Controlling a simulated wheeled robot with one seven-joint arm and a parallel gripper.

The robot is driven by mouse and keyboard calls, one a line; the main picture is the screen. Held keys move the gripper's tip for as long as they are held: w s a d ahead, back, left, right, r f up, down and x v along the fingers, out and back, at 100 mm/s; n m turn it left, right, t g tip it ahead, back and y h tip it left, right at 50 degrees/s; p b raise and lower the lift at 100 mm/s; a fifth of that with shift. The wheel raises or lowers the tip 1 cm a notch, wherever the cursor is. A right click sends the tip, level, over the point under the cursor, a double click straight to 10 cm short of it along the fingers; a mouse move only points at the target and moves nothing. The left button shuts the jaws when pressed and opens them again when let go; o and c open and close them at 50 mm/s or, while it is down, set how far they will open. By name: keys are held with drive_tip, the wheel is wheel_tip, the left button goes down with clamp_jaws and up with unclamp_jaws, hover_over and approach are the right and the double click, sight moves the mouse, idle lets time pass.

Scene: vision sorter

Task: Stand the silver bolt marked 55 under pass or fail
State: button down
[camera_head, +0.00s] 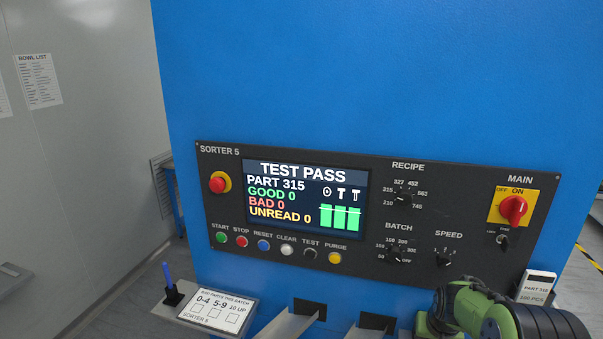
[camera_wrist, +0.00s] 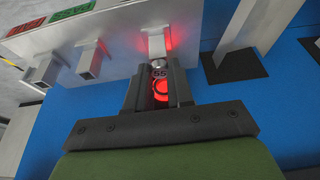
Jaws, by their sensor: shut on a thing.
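In the wrist view my gripper (camera_wrist: 159,70) is shut on a small silver bolt (camera_wrist: 158,73), and its round end with what looks like 55 shows between the fingertips. The rest of the bolt is hidden by the fingers. A red-lit ring glows between the fingers below it. A green label (camera_wrist: 72,12) and a red label (camera_wrist: 28,36) lie on a pale shelf (camera_wrist: 120,30) at upper left; their words are too small to read. In the head view only my green and black arm shows at lower right, and the bolt is hidden.
Square white tubes (camera_wrist: 89,60) stick out of the pale shelf close to my gripper, one lit red just beyond the fingertips. Chutes (camera_head: 290,325) leave the blue machine (camera_head: 360,80). Its panel screen (camera_head: 305,195) reads TEST PASS.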

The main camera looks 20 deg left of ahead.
drive_tip(key=shift+r+p, duration=1.55)
drive_tip(key=shift+r, duration=1.2)
drive_tip(key=shift+f, duration=0.1)
